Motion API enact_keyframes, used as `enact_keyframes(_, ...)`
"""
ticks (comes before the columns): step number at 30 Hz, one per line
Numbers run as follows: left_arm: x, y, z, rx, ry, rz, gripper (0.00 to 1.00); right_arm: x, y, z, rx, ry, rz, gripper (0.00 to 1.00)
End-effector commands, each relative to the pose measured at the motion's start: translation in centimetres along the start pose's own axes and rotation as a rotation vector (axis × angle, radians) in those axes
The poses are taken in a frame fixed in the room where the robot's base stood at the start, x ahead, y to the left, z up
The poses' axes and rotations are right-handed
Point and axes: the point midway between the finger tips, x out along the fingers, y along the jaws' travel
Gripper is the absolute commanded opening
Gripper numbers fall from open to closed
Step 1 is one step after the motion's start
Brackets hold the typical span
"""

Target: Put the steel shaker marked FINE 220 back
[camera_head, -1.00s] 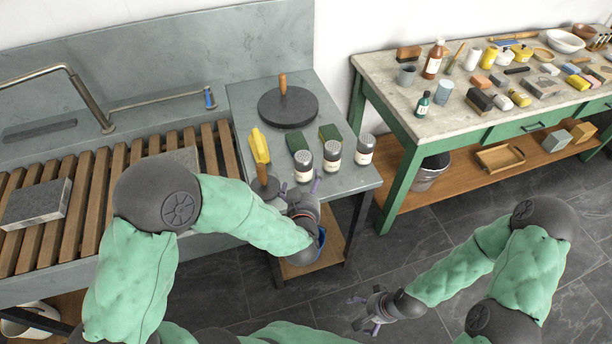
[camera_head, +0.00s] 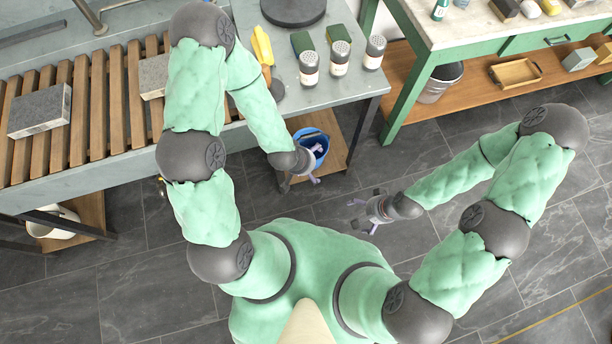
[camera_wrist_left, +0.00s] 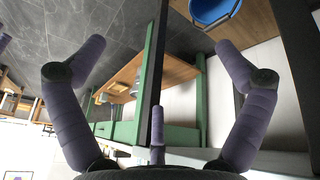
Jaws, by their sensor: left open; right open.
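Three steel shakers with perforated grey tops and pale labels stand upright in a row on the slate counter (camera_head: 290,110): a left one (camera_head: 309,70), a middle one (camera_head: 340,60) and a right one (camera_head: 374,53). Their labels are too small to read, so I cannot tell which is FINE 220. My left gripper (camera_head: 316,164) is open and empty, in front of the counter and apart from the shakers. Its spread fingers also show in the left wrist view (camera_wrist_left: 160,58) with nothing between them. My right gripper (camera_head: 362,215) is open and empty above the floor.
A blue bucket (camera_head: 314,136) sits on the wooden shelf under the counter, beside my left gripper in the head view. A green workbench (camera_head: 420,60) stands right.

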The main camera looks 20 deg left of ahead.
Motion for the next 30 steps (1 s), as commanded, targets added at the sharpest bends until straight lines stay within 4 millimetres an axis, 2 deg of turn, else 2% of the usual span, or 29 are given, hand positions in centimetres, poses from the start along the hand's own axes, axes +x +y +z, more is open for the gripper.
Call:
enact_keyframes(1, 0.7, -0.4, 2.0, -0.020, -0.068, 0.011, 1.00, 0.0, 0.0, 0.0, 0.000, 0.000, 0.000, 1.00)
enact_keyframes(3, 1.2, -0.6, 4.4, -0.043, -0.150, 0.028, 1.00, 0.0, 0.0, 0.0, 0.000, 0.000, 0.000, 1.00)
enact_keyframes(6, 1.6, -0.9, 7.1, -0.070, -0.244, 0.046, 1.00, 0.0, 0.0, 0.0, 0.000, 0.000, 0.000, 1.00)
enact_keyframes(10, 1.8, -1.0, 9.3, -0.090, -0.318, 0.059, 1.00, 0.0, 0.0, 0.0, 0.000, 0.000, 0.000, 1.00)
enact_keyframes(15, 1.8, -1.1, 10.1, -0.096, -0.346, 0.065, 1.00, 0.0, 0.0, 0.0, 0.000, 0.000, 0.000, 1.00)
enact_keyframes(30, 1.8, -1.1, 10.0, -0.096, -0.342, 0.064, 1.00, 0.0, 0.0, 0.0, 0.000, 0.000, 0.000, 1.00)
